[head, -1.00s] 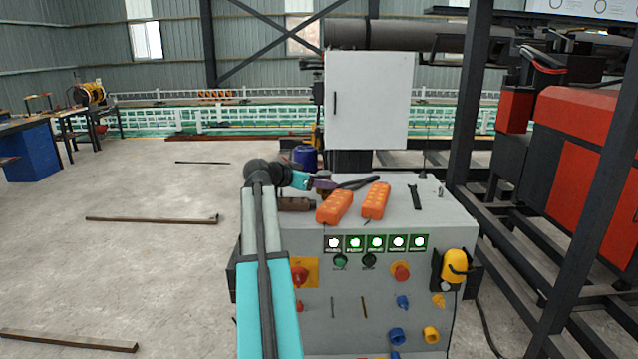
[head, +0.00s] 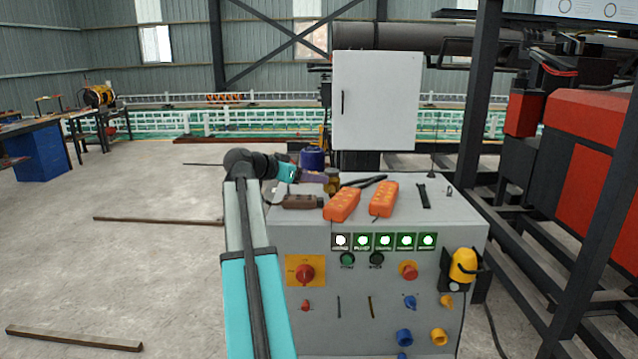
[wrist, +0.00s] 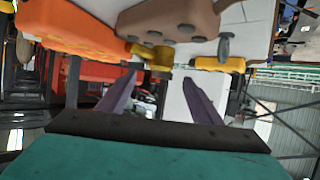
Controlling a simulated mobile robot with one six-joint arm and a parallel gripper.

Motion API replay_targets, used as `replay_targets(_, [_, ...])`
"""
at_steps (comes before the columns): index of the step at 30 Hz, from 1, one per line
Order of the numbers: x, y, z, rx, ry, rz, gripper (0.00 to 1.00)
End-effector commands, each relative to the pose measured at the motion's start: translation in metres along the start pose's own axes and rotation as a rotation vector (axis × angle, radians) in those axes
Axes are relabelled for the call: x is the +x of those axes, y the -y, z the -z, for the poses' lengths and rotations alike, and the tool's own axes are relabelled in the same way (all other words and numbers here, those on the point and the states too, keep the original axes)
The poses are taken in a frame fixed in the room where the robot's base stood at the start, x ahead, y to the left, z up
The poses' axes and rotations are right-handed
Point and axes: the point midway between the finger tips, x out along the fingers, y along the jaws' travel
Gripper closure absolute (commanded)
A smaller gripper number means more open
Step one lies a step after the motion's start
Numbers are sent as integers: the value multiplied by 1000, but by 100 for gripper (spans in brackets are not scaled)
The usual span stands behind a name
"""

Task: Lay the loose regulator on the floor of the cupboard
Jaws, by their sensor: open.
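A small brass piece, apparently the loose regulator (head: 333,184), is on the grey cabinet top just beyond my fingertips. In the wrist view the brass regulator (wrist: 161,57) is just ahead of the gap between the fingers, beside a brown block. My gripper (head: 322,178) has purple fingers, low over the back left of the cabinet top. In the wrist view my gripper (wrist: 158,77) is open with nothing between the fingers. The white cupboard (head: 375,105) stands behind, its front with the dark handle looking closed. Its inside and floor are hidden.
Two orange blocks (head: 342,205) (head: 384,198) and a brown block (head: 303,202) lie on the grey cabinet top (head: 445,212). A dark wrench-like tool (head: 423,196) lies to the right. Black steel posts (head: 482,90) rise at the right.

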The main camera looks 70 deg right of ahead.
Motion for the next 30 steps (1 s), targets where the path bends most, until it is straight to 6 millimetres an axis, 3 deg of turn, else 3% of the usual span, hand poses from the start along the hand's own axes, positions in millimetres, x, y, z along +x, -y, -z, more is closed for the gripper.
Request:
replay_targets(3, [-18,0,-2,0,-1,2,40])
replay_targets(10, [-39,0,-1,-1,1,1,40])
replay_targets(30, [-43,0,0,0,0,0,37])
